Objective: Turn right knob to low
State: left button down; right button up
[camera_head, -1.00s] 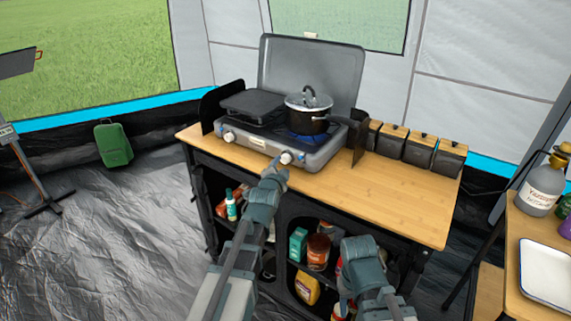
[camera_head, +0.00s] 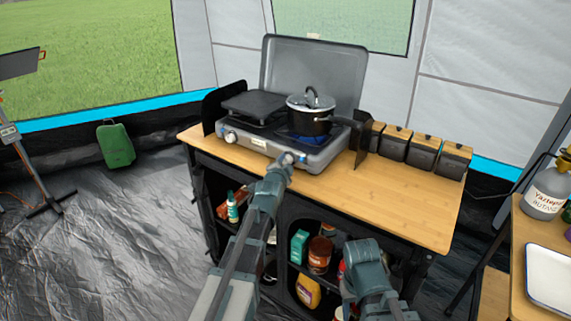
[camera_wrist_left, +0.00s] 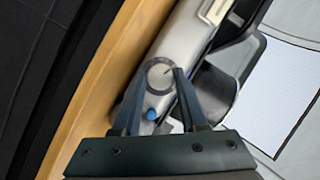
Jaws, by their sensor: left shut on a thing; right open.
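The two-burner stove (camera_head: 316,161) stands on the wooden counter with its lid up. Its right knob (camera_head: 289,158) is on the front panel, and a blue flame (camera_head: 303,136) shows under the pot. My left gripper (camera_head: 285,165) is shut on the right knob. In the left wrist view the knob (camera_wrist_left: 160,74) shows as a round dial with a dark mark, between the fingertips (camera_wrist_left: 156,73). The left knob (camera_head: 230,137) is free. My right gripper (camera_head: 362,250) is low in front of the counter's shelves, open, its fingers hard to see.
A lidded black pot (camera_head: 308,119) sits on the right burner, its handle pointing right. A black griddle (camera_head: 254,107) covers the left burner. Several wood-lidded canisters (camera_head: 424,152) line the counter's back right. The counter's front right (camera_head: 400,200) is clear.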

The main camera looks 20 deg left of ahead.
pick_arm(q)
jog(key=n+p, duration=0.1)
jog(key=n+g+h+p, duration=0.1)
jog(key=shift+a+r+p, duration=0.1)
jog(key=shift+r+p, duration=0.2)
jog(key=shift+p, duration=0.05)
jog(key=shift+w+a+n+g+h+p, duration=0.1)
jog(key=shift+n+g+h+p, duration=0.4)
jog(key=shift+n+h+p, duration=0.45)
jog(key=shift+a+n+g+h, duration=0.1)
jog(key=shift+n+g+h, duration=0.3)
jog(key=shift+n, duration=0.55)
jog(key=shift+a+f+n+g+h+p, duration=0.15)
jog(key=shift+n+g+h+p, duration=0.25)
jog(key=shift+n+h, duration=0.65)
jog(key=shift+n+h+b, duration=0.3)
jog(key=shift+n+h, duration=0.5)
jog(key=shift+n, duration=0.25)
jog(key=shift+g, duration=0.3)
jog(key=c, duration=0.7)
grip_release()
